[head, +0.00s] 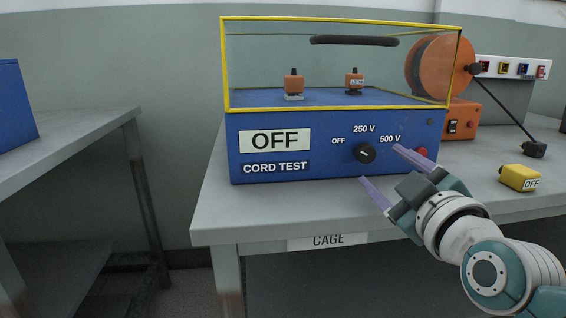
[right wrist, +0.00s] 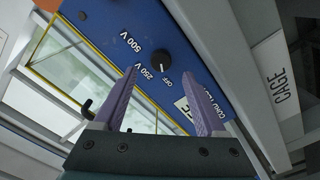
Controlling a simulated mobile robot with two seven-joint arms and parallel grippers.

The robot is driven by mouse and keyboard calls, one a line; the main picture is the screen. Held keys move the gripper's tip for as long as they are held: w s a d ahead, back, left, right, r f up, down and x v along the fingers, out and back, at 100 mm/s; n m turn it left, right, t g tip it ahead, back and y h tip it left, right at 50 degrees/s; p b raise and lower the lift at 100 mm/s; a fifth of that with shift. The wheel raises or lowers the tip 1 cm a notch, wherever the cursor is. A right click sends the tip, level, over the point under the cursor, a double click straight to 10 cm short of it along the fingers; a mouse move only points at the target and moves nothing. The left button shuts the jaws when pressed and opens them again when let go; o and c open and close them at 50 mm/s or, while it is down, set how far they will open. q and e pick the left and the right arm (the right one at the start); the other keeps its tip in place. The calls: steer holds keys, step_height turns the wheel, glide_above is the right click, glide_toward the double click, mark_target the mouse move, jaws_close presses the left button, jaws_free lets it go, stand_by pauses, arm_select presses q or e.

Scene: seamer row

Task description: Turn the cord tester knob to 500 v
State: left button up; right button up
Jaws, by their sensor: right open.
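The blue cord tester (head: 310,172) stands on the grey bench, with a sign reading OFF and a CORD TEST label. Its round black knob (head: 365,153) has OFF, 250 V and 500 V printed around it. In the right wrist view the white mark on the knob (right wrist: 161,62) points toward OFF. My right gripper (head: 382,167) is open and empty, its two purple fingers pointing toward the knob from the front right. In the right wrist view its fingertips (right wrist: 149,66) lie on either side of the knob. Contact cannot be told. My left gripper is not in view.
A clear cage with yellow edges (head: 340,107) tops the tester, with two orange plugs inside. A red button (head: 421,153) sits right of the knob, behind a fingertip. An orange reel (head: 430,65) and a yellow OFF block (head: 518,178) stand to the right.

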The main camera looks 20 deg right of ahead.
mark_target(368, 155)
steer(key=b+x, duration=0.1)
steer(key=x, duration=0.4)
steer(key=shift+w, duration=0.2)
jaws_close()
stand_by(0.4)
